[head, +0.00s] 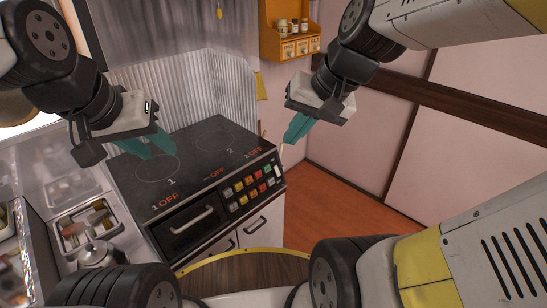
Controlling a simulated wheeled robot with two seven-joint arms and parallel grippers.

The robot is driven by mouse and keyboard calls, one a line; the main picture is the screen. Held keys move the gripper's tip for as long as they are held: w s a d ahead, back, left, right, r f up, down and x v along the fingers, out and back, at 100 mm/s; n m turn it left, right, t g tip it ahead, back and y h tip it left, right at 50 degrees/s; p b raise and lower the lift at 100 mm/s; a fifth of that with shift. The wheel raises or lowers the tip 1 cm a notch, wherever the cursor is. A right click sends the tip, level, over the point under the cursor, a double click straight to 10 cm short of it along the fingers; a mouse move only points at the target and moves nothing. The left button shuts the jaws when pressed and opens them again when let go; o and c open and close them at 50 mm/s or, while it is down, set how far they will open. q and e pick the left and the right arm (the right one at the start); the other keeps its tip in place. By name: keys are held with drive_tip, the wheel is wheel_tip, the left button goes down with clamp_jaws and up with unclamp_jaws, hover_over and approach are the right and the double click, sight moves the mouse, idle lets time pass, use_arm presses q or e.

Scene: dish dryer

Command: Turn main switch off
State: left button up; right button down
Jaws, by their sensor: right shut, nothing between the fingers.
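The stove (196,158) has a black top with burner rings 1 and 2, and orange OFF readouts along its front edge. Its front panel holds several coloured buttons (250,184). A small pale switch (278,171) sits at the panel's right end; it may be the main switch, and its position is too small to read. My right gripper (291,138) is shut and empty, its teal fingers above and right of the panel in the picture, apart from it. My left gripper (160,153) is over the left burner with its teal fingertips apart, nothing visible between them.
A kettle (98,254) and a sink (85,215) are at the left. A spice shelf (290,30) hangs on the back wall. The floor (335,205) right of the stove is clear.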

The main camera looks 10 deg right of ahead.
sight(279, 173)
drive_tip(key=w+f+m+y, duration=0.3)
drive_tip(key=w+f+m, duration=0.4)
drive_tip(key=w, duration=0.3)
drive_tip(key=w+f+m+y, duration=0.3)
drive_tip(key=w+f+m, duration=0.4)
drive_tip(key=w, duration=0.3)
drive_tip(key=w+d+f+m+t+h, duration=0.1)
drive_tip(key=w+d+f+m, duration=0.1)
drive_tip(key=d+f+m, duration=0.2)
drive_tip(key=w+d+f+m+t+h, duration=0.1)
drive_tip(key=w+d+f+m+t, duration=0.1)
drive_tip(key=f, duration=0.8)
drive_tip(key=w+d+f+m+t, duration=0.2)
drive_tip(key=w+d+f+m, duration=0.1)
drive_tip(key=d+f+m, duration=0.4)
drive_tip(key=shift+w+f+h, duration=0.15)
drive_tip(key=shift+f+h, duration=0.25)
drive_tip(key=shift+f, duration=0.05)
drive_tip(key=x, duration=1.4)
drive_tip(key=shift+a, duration=0.1)
